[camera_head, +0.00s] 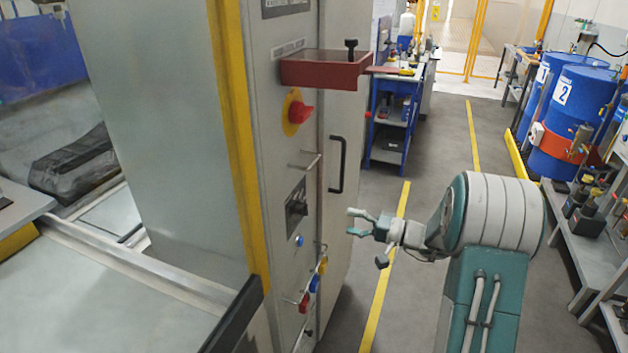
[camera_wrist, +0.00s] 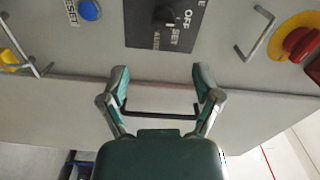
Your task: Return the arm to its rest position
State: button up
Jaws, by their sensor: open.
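My arm stands right of centre in the head view, its teal and grey forearm extended left toward the grey control cabinet (camera_head: 305,180). My gripper (camera_head: 352,222) is open and empty, in front of the cabinet's side and apart from it in the head view. In the wrist view my gripper (camera_wrist: 160,85) shows two spread teal fingers with nothing held between them. A black door handle (camera_head: 337,165) is on the cabinet; it also shows behind the fingers in the wrist view (camera_wrist: 160,115).
The cabinet carries a red emergency knob (camera_head: 300,112), a black rotary switch (camera_head: 296,208), coloured buttons and a red tray (camera_head: 325,69). Blue barrels (camera_head: 578,98) and a shelf (camera_head: 580,235) stand right. A blue cart (camera_head: 393,115) stands behind. Floor between is clear.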

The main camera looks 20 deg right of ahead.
jog(key=s+a+r+n+g+h, duration=0.2)
jog(key=s+a+r+g, duration=0.15)
jog(key=s+a, duration=0.35)
jog(key=s+a+r+n+g+h, duration=0.2)
jog(key=s+a+g, duration=0.3)
jog(key=s+a, duration=0.15)
jog(key=s+d+r+t+h, duration=0.1)
jog(key=s+h, duration=0.4)
jog(key=s, duration=0.3)
jog(key=s+d+r+n+t+h, duration=0.1)
jog(key=s+d+r+t+h, duration=0.1)
jog(key=s+h, duration=0.3)
jog(key=shift+s+d+r+h, duration=0.2)
jog(key=shift+s+d+h, duration=0.1)
jog(key=shift+s, duration=1.3)
jog(key=shift+a+t, duration=0.1)
jog(key=shift+t, duration=0.15)
